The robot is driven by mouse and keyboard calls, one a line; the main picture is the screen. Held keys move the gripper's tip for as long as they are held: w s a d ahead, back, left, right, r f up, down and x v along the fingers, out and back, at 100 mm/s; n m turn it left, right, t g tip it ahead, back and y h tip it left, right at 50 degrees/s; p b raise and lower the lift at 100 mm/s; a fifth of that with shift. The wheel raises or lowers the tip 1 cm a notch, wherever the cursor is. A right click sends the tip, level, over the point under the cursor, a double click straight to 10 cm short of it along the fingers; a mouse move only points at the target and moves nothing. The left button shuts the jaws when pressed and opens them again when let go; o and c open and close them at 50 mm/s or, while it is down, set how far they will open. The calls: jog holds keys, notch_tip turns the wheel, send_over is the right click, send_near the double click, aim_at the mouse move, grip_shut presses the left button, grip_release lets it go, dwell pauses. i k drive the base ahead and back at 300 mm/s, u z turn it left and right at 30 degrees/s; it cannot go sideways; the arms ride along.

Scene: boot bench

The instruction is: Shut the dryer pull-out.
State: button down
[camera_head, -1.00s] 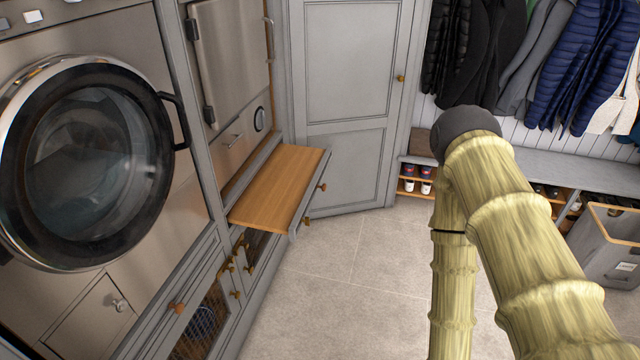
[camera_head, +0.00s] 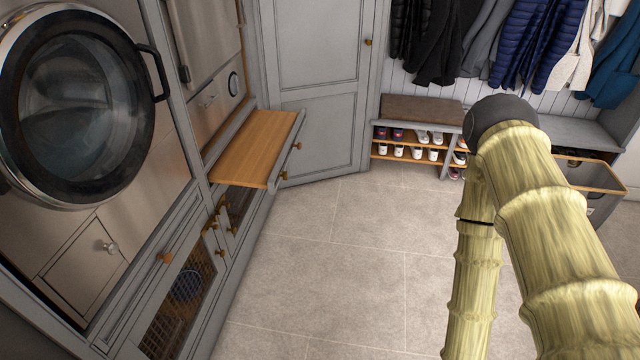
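The dryer pull-out (camera_head: 256,149) is a wooden shelf with a grey front edge and small knobs. It sticks out from the grey cabinet at left centre, below the steel appliance (camera_head: 207,60). My bamboo-textured arm fills the right side of the view, well apart from the pull-out. My gripper is not visible.
A washer with a round glass door (camera_head: 80,105) stands at the left. Lower cabinet doors with mesh (camera_head: 182,290) are below. A grey tall cupboard (camera_head: 318,90) is behind the pull-out. A shoe bench (camera_head: 420,110) and a bin (camera_head: 595,178) stand at the back right. The tiled floor (camera_head: 340,265) in the middle is clear.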

aim_at(261, 148)
jog(key=z, duration=0.35)
jog(key=k, duration=0.8)
jog(key=z, duration=0.45)
jog(key=i, duration=1.3)
jog(key=u, duration=1.25)
jog(key=i, duration=0.85)
jog(key=u, duration=1.05)
